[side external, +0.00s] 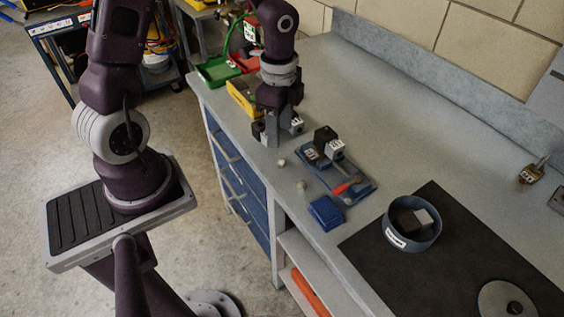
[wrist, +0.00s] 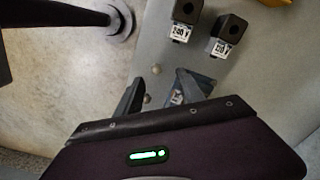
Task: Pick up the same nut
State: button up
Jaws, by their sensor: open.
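Two small round pale pieces, likely nuts, lie on the grey bench. In the side external view, one nut (side external: 281,162) is just in front of my gripper (side external: 273,138), and the other nut (side external: 300,185) is farther toward the blue tray. In the wrist view, one nut (wrist: 156,69) shows between the tips of my gripper (wrist: 159,78); the other nut (wrist: 147,98) shows lower, beside the left finger. My gripper points down, open, with nothing visibly held. I cannot tell which nut is meant or the exact height of the fingertips.
Black coils with white labels (wrist: 186,15) (wrist: 229,35) stand close by. A blue tray (side external: 363,191) holds a coil and a red-handled tool. A small blue box (side external: 326,213), a round blue bin (side external: 391,233) and a black mat (side external: 450,235) are nearer the camera. The bench edge is close.

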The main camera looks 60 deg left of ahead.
aim_at(281, 160)
jog(key=f, duration=0.5)
jog(key=d+f, duration=0.1)
jog(key=f, duration=0.2)
jog(key=shift+s, duration=0.2)
grip_shut()
